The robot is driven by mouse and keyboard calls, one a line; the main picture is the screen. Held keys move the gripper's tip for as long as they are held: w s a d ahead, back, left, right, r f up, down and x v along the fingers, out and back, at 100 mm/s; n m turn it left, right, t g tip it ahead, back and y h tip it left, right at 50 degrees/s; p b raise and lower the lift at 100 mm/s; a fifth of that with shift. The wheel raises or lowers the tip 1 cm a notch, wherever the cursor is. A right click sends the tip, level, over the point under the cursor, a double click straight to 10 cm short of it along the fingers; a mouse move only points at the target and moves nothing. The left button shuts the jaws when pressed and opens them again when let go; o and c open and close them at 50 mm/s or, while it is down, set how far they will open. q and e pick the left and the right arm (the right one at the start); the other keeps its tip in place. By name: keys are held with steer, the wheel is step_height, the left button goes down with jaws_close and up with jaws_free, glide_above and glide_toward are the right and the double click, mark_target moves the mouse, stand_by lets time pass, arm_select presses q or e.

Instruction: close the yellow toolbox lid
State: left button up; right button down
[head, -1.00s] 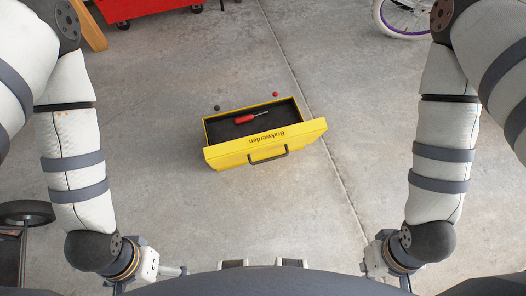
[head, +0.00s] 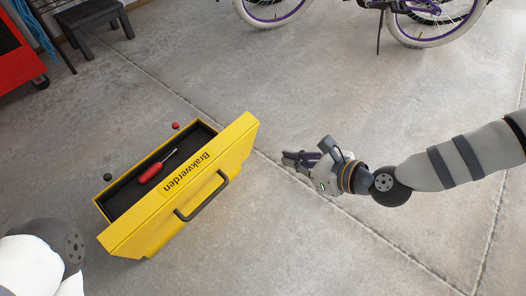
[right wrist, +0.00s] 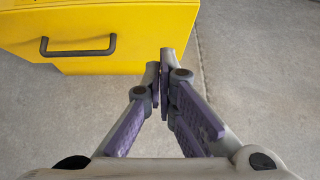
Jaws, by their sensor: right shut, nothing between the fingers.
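The yellow toolbox (head: 146,226) stands open on the concrete floor, left of centre in the head view. Its dark inside shows, with a red-handled screwdriver (head: 158,171) in it. The yellow lid (head: 228,144), lettered "Brakwerden", stands open along the near long side. A dark handle (head: 203,197) is on its outer face; the handle also shows in the right wrist view (right wrist: 78,52). My right gripper (head: 284,158) is shut and empty, to the right of the lid's right end and apart from it. In the right wrist view its fingertips (right wrist: 164,62) meet near the yellow panel's lower right corner. My left gripper is out of view.
A small red ball (head: 175,125) and a black ball (head: 107,177) lie behind the toolbox. A dark stool (head: 92,18), a red cabinet (head: 14,52) and a purple-rimmed bicycle (head: 420,22) are farther back.

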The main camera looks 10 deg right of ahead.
mark_target(243, 142)
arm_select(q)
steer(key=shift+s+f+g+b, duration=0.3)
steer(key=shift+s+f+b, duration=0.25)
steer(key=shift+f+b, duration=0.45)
arm_select(e)
steer(key=shift+w+a+f, duration=0.55)
steer(key=shift+w+a, duration=0.55)
steer(key=shift+w, duration=0.4)
steer(key=shift+w+a+f, duration=0.55)
steer(key=shift+w+a, duration=0.6)
steer(key=shift+w, duration=0.3)
steer(key=shift+w+a+f, duration=0.55)
steer(key=shift+w+a, duration=0.55)
steer(key=shift+w, duration=0.4)
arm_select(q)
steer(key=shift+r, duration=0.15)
